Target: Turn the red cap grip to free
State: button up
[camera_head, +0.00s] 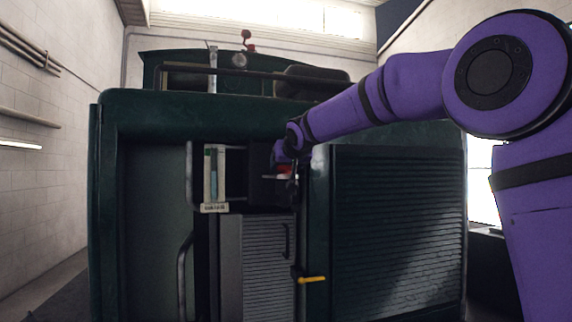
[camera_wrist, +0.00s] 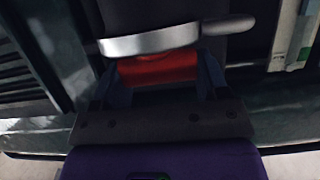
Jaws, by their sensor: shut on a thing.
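The red cap grip (camera_wrist: 158,69) shows in the wrist view between the two fingers of my gripper (camera_wrist: 162,80). My gripper is shut on it, with one finger at each side. A pale metal band (camera_wrist: 150,41) crosses just above the grip in that view, with a rounded lever end to its right. In the head view a small part of the red grip (camera_head: 284,170) shows at the end of my purple arm, by a dark box in the tram's opening. My gripper hides most of it there, and I cannot read any free marking.
A gauge glass (camera_head: 214,175) with a label plate stands left of the grip. A yellow-handled lever (camera_head: 312,279) sticks out below. A slatted green panel (camera_head: 390,230) lies to the right, and a grey slatted door (camera_head: 255,265) is under the opening.

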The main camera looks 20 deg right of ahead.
jog(key=shift+d+n+y, duration=0.15)
jog(key=shift+n+y, duration=0.65)
jog(key=shift+y, duration=0.2)
jog(key=shift+n+y, duration=0.3)
jog(key=shift+f+n+g+y, duration=0.1)
jog(key=shift+n+g+y, duration=0.75)
jog(key=shift+n+y, duration=0.7)
jog(key=shift+n+g+y, duration=0.85)
jog(key=shift+n+y, duration=0.6)
jog(key=shift+y, duration=0.2)
jog(key=n+g+y, duration=0.3)
jog(key=n+g, duration=0.1)
jog(key=shift+w, duration=0.1)
jog(key=shift+n+g+y, duration=0.6)
jog(key=shift+n+g, duration=1.5)
jog(key=shift+g, duration=0.1)
jog(key=o, duration=0.9)
jog(key=shift+o, duration=0.2)
